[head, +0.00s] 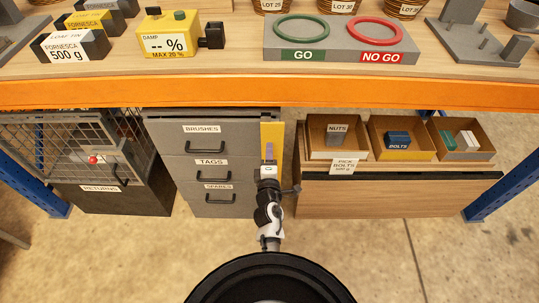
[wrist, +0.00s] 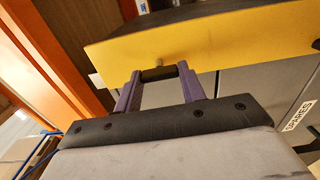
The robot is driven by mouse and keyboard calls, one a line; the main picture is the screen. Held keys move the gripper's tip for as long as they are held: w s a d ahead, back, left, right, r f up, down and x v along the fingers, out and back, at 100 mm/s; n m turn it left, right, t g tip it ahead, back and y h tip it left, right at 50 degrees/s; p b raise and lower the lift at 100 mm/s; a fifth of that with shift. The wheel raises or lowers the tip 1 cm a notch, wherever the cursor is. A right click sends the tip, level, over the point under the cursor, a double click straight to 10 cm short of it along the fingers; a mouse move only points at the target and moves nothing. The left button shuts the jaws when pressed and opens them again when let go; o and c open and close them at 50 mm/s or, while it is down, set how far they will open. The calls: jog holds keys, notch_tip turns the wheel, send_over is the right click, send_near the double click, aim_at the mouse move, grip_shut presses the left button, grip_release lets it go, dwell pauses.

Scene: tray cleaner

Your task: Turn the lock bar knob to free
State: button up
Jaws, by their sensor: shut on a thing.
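The yellow lock bar (head: 272,133) stands upright along the right side of the grey drawer cabinet. In the wrist view the yellow bar (wrist: 225,42) crosses the top of the picture. The black knob (wrist: 158,74) lies between the two purple fingers of my gripper (wrist: 160,80), against the edge of the bar. My gripper is shut on the knob. In the head view my gripper (head: 269,153) reaches the front of the bar and hides the knob. A small pin (wrist: 159,62) shows on the bar beside the knob. I cannot read any mark for the knob's position.
The cabinet has drawers labelled BRUSHES (head: 202,129), TAGS (head: 211,161) and SPARES (head: 217,186), all seemingly shut. A wooden unit with bins (head: 337,139) stands to the right. A wire cage (head: 90,150) stands left. The orange-edged bench top (head: 270,94) overhangs above.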

jog(key=shift+r, duration=0.15)
jog(key=o, duration=1)
jog(key=shift+s, duration=0.1)
